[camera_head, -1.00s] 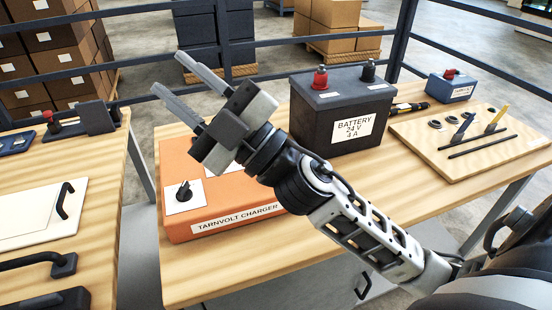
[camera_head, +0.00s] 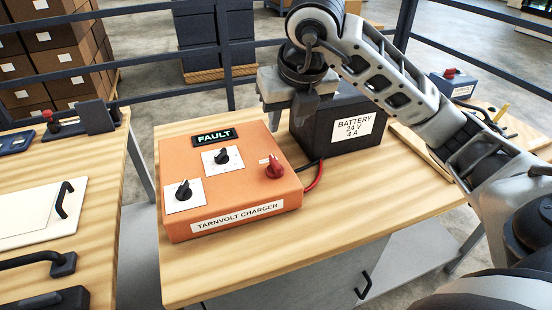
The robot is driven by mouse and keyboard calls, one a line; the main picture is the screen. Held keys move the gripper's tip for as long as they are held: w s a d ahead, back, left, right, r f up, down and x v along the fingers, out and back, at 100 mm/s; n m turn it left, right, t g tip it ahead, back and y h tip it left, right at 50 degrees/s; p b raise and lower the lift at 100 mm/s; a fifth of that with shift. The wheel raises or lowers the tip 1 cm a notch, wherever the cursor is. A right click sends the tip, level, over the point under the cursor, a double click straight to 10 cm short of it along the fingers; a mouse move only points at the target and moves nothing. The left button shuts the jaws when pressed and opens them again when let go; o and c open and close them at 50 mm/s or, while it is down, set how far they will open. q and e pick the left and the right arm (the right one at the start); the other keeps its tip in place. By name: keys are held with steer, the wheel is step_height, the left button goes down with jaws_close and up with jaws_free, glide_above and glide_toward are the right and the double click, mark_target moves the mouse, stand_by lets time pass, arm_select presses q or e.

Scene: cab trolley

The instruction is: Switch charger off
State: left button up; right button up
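The orange Tarnvolt charger (camera_head: 235,190) sits on the wooden trolley top, left of centre. Its small display (camera_head: 213,137) reads FAULT in green. It has a black knob on a white plate at front left (camera_head: 183,190), a second black knob (camera_head: 222,156) in the middle and a red knob (camera_head: 274,167) at the right. My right gripper (camera_head: 278,122) is above the charger's far right corner, by the battery's left side, pointing down. My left gripper is not in view.
A dark battery (camera_head: 338,130) marked 24 V 4 A stands behind right, partly hidden by my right arm. A red cable (camera_head: 316,178) runs beside the charger. Another wooden table (camera_head: 98,185) with handles is at left. The wood in front of the charger is clear.

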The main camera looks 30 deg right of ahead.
mark_target(275, 161)
steer(key=x, duration=0.7)
steer(key=p+x, duration=0.1)
steer(key=x, duration=0.6)
steer(key=shift+w+a+f, duration=0.1)
steer(key=shift+a+f, duration=0.05)
steer(key=shift+f, duration=0.25)
jaws_close()
